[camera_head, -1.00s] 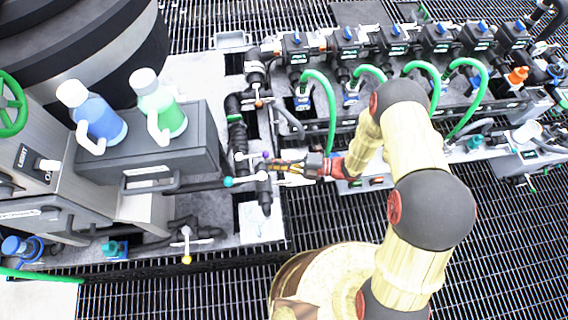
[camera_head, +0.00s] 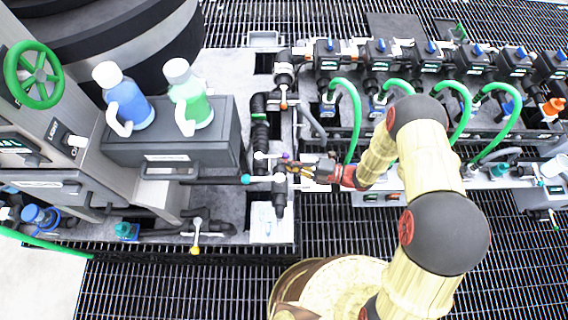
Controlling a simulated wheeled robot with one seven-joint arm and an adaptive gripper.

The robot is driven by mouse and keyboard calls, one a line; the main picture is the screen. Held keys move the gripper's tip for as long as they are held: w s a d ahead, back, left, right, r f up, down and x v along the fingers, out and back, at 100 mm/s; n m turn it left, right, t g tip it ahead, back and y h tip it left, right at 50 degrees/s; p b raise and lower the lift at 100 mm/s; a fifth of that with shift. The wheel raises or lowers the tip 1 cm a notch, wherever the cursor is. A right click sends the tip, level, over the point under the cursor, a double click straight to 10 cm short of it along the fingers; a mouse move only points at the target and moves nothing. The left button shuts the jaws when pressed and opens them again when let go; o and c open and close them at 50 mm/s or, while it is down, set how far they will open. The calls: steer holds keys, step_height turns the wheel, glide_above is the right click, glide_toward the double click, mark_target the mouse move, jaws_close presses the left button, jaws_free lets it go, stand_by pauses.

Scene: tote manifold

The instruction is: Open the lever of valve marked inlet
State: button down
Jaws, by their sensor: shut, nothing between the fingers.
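Several lever valves sit on the dark pipework left of my gripper. One lever (camera_head: 266,155) runs from a white end to a purple tip. A second lever (camera_head: 262,179) just below it has a teal tip. Another lever (camera_head: 283,103) has an orange tip, higher up. A lever with a yellow tip (camera_head: 195,250) hangs at lower left. I cannot read an inlet marking on any of them. My gripper (camera_head: 290,163) is shut and empty, its fingertips beside the purple tip; I cannot tell whether they touch it.
Two bottles, blue (camera_head: 129,105) and green (camera_head: 192,103), stand on a grey box (camera_head: 170,145) at left. A green handwheel (camera_head: 33,74) is farther left. Green hoses (camera_head: 352,110) loop behind my arm below a valve row. Dark grating (camera_head: 225,285) lies in front.

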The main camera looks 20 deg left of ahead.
steer(key=shift+w, duration=0.25)
steer(key=shift+w+a, duration=0.1)
steer(key=shift+w, duration=1.05)
steer(key=shift+w+a+p, duration=0.2)
steer(key=shift+w+a, duration=0.1)
steer(key=shift+w, duration=0.4)
steer(key=shift+w+a+p, duration=0.15)
steer(key=shift+w+a, duration=0.1)
steer(key=shift+w, duration=0.45)
